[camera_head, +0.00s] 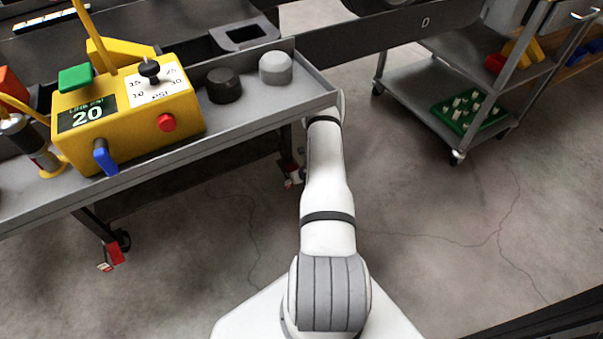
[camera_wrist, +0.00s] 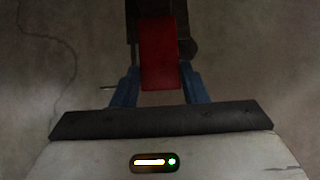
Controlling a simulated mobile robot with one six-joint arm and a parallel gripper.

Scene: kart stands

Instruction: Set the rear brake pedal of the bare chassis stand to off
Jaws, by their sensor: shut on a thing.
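In the wrist view a red pedal (camera_wrist: 160,55), seen from close by, lies between the two blue fingers of my gripper (camera_wrist: 160,82). The gripper is shut on the red pedal. The pedal is fixed to a dark bar or stem behind it. In the head view a small red part (camera_head: 293,177) with a pale tag shows beside my arm under the tray, and my gripper is hidden there. Another red part (camera_head: 119,246) with a tag hangs from a dark leg further left. No off or on mark on the pedal can be read.
A grey tray (camera_head: 262,113) above my wrist holds a yellow control box (camera_head: 135,130), a black knob (camera_head: 223,86) and a grey knob (camera_head: 275,68). A grey cart (camera_head: 415,86) stands at the back right.

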